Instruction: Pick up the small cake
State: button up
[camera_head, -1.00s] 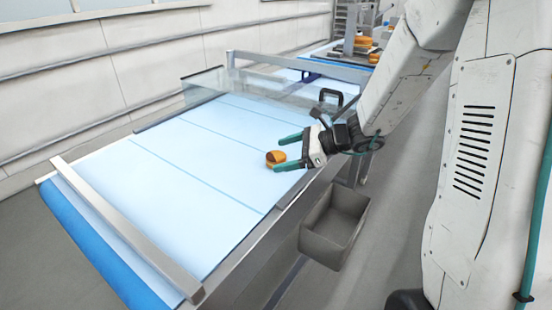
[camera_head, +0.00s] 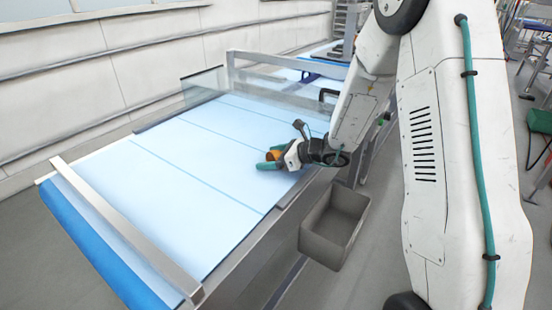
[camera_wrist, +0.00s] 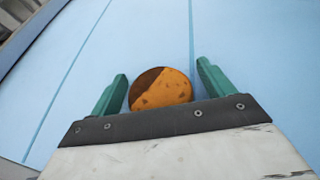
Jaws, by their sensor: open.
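The small cake (camera_wrist: 162,89) is round, orange-brown with a dark brown patch, and lies on the light blue belt (camera_head: 180,160). In the wrist view it sits between the two green fingers of my gripper (camera_wrist: 160,84), close to the dark palm bar, with a gap on each side. In the head view the cake (camera_head: 272,155) shows partly between the fingers of my gripper (camera_head: 267,160), near the belt's right edge. The gripper is open and low over the belt.
A metal crossbar (camera_head: 125,235) spans the near end of the belt. A grey open bin (camera_head: 335,225) hangs beside the belt's right side. The belt to the left of the cake is bare.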

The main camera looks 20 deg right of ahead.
jog(key=c, duration=0.8)
jog(key=shift+r, duration=0.1)
